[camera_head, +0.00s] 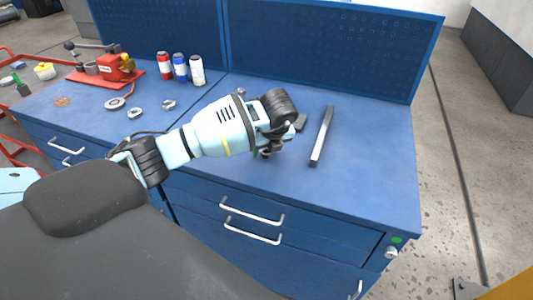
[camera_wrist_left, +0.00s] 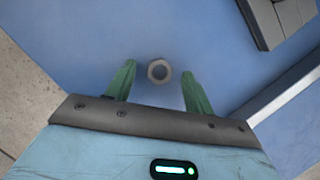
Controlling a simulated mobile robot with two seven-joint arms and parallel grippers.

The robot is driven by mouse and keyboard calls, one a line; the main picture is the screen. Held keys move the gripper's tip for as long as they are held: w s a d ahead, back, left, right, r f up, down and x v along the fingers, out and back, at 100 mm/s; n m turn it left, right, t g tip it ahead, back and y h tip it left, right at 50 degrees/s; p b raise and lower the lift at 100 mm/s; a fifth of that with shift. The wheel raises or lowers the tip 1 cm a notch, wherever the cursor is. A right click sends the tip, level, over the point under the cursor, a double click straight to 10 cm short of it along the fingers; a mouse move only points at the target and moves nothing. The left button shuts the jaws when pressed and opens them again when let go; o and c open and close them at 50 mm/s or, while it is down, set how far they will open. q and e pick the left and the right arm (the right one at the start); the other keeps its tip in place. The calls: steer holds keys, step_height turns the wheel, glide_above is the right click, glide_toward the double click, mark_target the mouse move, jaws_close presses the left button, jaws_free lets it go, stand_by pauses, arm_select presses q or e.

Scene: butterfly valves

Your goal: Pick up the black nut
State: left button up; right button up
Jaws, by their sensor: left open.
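A small dark grey hexagonal nut (camera_wrist_left: 159,71) with a hole through it lies on the blue bench top, in the left wrist view. My left gripper (camera_wrist_left: 158,67) is open. Its two green fingers stand on either side of the nut in that view, with a gap on both sides. How high the fingertips are above the nut I cannot tell. In the head view the left gripper (camera_head: 268,151) points down over the bench near its front edge. I cannot make out the nut there; the gripper seems to hide it. My right gripper is not seen.
Bottles (camera_head: 180,68), metal rings (camera_head: 135,113) and a red device (camera_head: 115,67) are left. A pegboard (camera_head: 330,45) stands behind.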

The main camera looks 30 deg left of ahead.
mark_target(267, 157)
arm_select(q)
steer(key=shift+a+f, duration=0.1)
steer(key=shift+f, duration=0.2)
steer(key=shift+c, duration=0.2)
steer(key=c, duration=1)
steer(key=shift+c, duration=0.2)
steer(key=shift+r, duration=0.15)
steer(key=shift+w+r, duration=0.1)
steer(key=shift+r, duration=0.4)
step_height(267, 157, up, 2)
steer(key=shift+r, duration=0.2)
steer(key=s+d+r, duration=0.1)
steer(key=s+d, duration=0.2)
steer(key=s, duration=1.3)
steer(key=shift+r, duration=0.15)
